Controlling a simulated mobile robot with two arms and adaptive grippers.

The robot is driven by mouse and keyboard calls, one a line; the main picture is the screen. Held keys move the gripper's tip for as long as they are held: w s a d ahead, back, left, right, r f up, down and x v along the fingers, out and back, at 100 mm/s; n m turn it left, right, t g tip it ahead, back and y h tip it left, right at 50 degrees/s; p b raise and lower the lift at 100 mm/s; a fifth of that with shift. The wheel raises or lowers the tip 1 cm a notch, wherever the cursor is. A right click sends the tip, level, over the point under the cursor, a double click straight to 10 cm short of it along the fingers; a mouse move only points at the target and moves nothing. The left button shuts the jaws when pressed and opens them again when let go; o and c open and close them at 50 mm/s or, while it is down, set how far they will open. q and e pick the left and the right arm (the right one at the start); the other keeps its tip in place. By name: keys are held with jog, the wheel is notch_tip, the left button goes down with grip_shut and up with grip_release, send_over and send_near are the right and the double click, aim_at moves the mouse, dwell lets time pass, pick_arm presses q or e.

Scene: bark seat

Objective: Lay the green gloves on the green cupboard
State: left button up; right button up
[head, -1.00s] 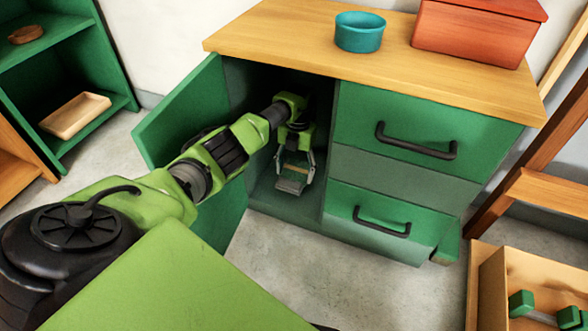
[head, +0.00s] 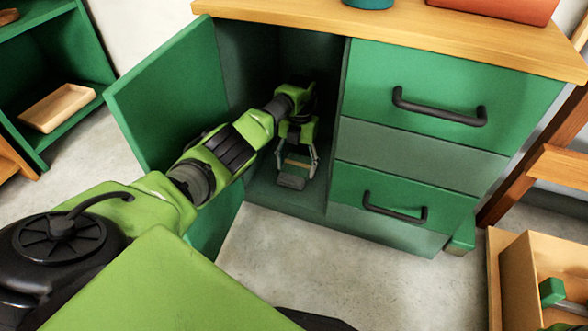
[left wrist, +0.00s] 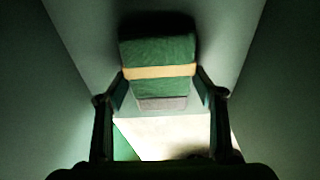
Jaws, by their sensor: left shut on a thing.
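The green gloves (head: 291,182) look like a folded green bundle with a tan band and a greyish end. They are inside the open left compartment of the green cupboard (head: 390,154). My left gripper (head: 298,166) reaches into this compartment and is shut on the gloves. In the left wrist view the gloves (left wrist: 158,52) sit between the two fingers (left wrist: 160,88). I cannot tell whether they touch the compartment floor. The cupboard's wooden top (head: 420,32) shows only in part. My right gripper is not in view.
The cupboard's open door (head: 170,95) stands left of my arm. A teal bowl (head: 368,3) and a red box (head: 500,8) are on the top. A crate (head: 520,275) with green-ended things stands at right. A green shelf (head: 60,125) is at left.

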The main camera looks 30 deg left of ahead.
aim_at(298, 163)
pick_arm(q)
jog(key=shift+f, duration=0.15)
jog(key=o, duration=1.2)
jog(key=shift+o, duration=0.2)
notch_tip(298, 163, up, 12)
jog(key=w+p, duration=0.1)
jog(key=p, duration=0.7)
jog(key=shift+w+a+r, duration=0.2)
